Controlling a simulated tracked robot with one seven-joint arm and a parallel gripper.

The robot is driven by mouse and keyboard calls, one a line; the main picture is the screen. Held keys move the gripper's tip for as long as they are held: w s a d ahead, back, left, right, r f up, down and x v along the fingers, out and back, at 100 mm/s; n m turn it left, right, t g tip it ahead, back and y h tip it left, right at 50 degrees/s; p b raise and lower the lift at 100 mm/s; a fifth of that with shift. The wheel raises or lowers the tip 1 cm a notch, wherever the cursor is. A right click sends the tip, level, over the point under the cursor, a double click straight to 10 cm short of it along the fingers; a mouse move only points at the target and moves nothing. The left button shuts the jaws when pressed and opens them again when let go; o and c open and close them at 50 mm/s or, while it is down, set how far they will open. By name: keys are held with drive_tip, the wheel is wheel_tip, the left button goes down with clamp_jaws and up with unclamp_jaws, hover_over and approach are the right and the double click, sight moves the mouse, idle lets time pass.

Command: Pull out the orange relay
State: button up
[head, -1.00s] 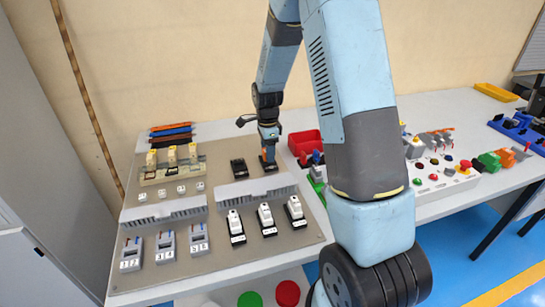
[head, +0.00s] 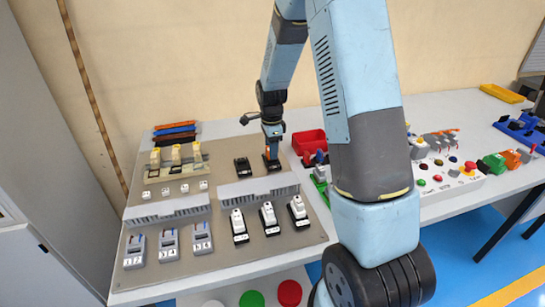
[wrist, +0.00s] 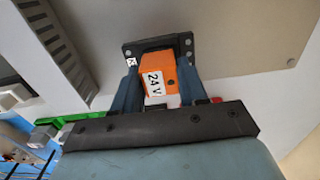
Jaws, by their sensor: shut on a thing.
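The orange relay (wrist: 158,68) carries a white "24 V" label and sits in a black socket (wrist: 185,43) on the grey panel in the wrist view. My gripper (wrist: 160,85) is shut on the relay, with one blue finger on each side of it. In the head view my gripper (head: 271,152) points down over the right socket at the back of the panel, with a bit of the orange relay (head: 267,152) showing beside it. I cannot tell whether the relay is fully seated in the socket.
An empty black socket (head: 242,167) is just left. A red bin (head: 309,141) stands right of the panel, with a green piece (head: 321,180) nearby.

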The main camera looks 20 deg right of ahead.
drive_tip(key=shift+r, duration=1.1)
drive_tip(key=shift+r, duration=2.45)
